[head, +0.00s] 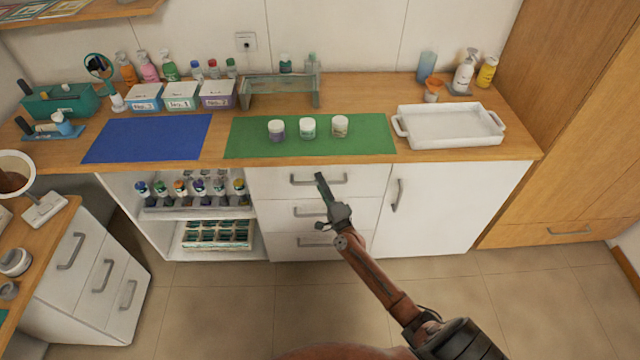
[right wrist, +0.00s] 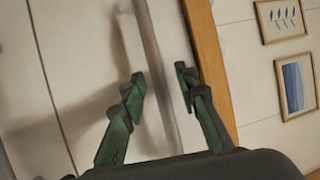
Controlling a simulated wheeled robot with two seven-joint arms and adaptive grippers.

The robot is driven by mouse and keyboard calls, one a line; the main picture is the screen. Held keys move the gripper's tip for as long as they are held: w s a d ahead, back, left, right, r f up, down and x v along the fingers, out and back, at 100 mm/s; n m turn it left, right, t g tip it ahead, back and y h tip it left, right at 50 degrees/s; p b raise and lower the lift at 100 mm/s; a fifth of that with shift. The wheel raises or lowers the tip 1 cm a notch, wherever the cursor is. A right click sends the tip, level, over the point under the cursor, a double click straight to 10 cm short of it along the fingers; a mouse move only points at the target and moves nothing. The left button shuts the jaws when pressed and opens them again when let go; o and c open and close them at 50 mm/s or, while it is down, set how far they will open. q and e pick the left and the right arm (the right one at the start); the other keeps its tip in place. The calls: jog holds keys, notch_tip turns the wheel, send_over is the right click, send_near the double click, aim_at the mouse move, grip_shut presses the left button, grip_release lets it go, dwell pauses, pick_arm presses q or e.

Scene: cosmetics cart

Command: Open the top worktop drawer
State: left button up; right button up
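The top worktop drawer (head: 275,180) is the upper one of three white drawers under the worktop, and it looks shut. Its grey bar handle (head: 335,182) is partly covered by my right gripper (head: 321,180) in the head view. In the right wrist view the handle bar (right wrist: 160,60) runs between the two green-and-black fingers of my right gripper (right wrist: 160,82). The fingers are spread, with a gap showing on both sides of the bar. I cannot tell how deep the bar sits between them. My left gripper is not in view.
Above the drawer, a green mat (head: 375,145) carries three small jars. A white tray (head: 455,143) stands to the right. A white cupboard door (head: 450,205) adjoins the drawers on the right, with open shelves on the left. The floor (head: 220,300) before the drawers looks clear.

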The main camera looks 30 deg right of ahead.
grip_shut()
dwell(0.5)
